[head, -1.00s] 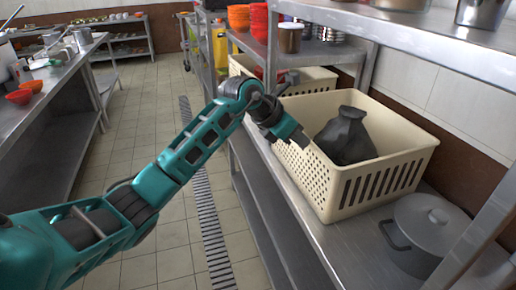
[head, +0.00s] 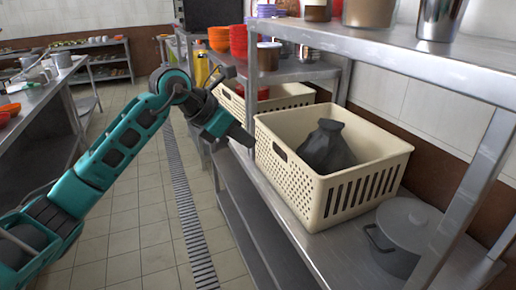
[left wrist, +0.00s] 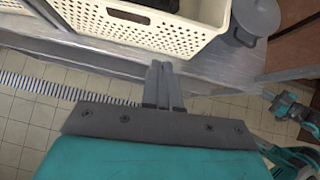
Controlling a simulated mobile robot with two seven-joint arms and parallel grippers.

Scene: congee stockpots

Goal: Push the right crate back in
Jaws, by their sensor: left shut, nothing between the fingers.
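The right crate (head: 350,191) is a cream plastic crate with slotted walls on the metal shelf, with a dark grey sack (head: 326,148) inside. In the left wrist view its perforated wall and handle slot (left wrist: 128,17) show at the top, with a strip of shelf in front. My left gripper (head: 248,138) is shut and empty, just left of the crate's front wall in the head view. In the left wrist view its closed fingers (left wrist: 162,85) point towards the crate; whether they touch it is unclear.
A grey lidded pot (head: 405,236) stands right of the crate. A second cream crate (head: 284,97) stands behind it. An upper shelf (head: 390,60) and a post (head: 478,190) frame the space. Tiled floor (head: 140,232) lies open to the left.

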